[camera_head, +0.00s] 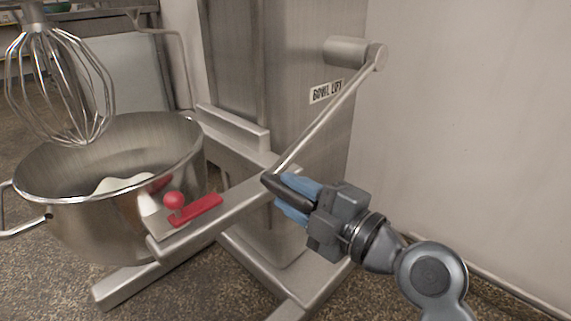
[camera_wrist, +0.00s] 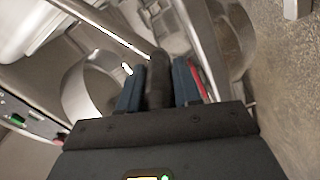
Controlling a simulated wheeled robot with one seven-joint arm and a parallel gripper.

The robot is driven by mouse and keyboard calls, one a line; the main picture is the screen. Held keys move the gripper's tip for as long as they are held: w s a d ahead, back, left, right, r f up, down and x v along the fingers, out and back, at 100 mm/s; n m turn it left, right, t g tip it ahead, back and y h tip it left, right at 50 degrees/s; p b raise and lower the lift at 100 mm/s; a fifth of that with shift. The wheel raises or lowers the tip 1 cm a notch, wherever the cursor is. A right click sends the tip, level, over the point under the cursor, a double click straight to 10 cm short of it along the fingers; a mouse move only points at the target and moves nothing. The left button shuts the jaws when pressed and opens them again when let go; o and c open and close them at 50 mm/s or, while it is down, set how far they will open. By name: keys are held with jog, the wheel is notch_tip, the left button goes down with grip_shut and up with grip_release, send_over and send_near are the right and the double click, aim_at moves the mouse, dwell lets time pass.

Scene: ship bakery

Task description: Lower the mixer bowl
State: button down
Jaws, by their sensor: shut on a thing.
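The steel mixer bowl (camera_head: 100,225) hangs at the left in the head view, with white contents inside. The wire whisk (camera_head: 60,85) is above it, its lower end near the rim. The bowl lift lever (camera_head: 330,112) slopes down to the left from its pivot (camera_head: 355,53) beside the "BOWL LIFT" label (camera_head: 326,91). My gripper (camera_head: 287,194) is shut on the lever's dark handle grip (camera_head: 280,187) at the lever's lower end. In the wrist view, the dark handle grip (camera_wrist: 157,80) lies between the blue fingers of my gripper (camera_wrist: 158,88).
A red-knobbed clamp (camera_head: 190,207) sits on the bowl support arm (camera_head: 215,222) close to my gripper. The mixer column (camera_head: 275,85) stands behind. A plain wall (camera_head: 465,120) is at the right. Base legs (camera_head: 130,288) lie on the speckled floor.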

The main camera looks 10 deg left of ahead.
notch_tip(320, 180, down, 6)
jog(key=w+d, duration=0.2)
jog(key=w, duration=0.1)
jog(key=shift+d+f, duration=0.15)
jog(key=shift+f, duration=0.05)
jog(key=c, duration=0.9)
grip_release()
jog(key=shift+o, duration=0.6)
jog(key=shift+r, duration=0.1)
jog(key=p+v, duration=0.1)
jog(key=v, duration=0.6)
jog(key=shift+s+d, duration=0.25)
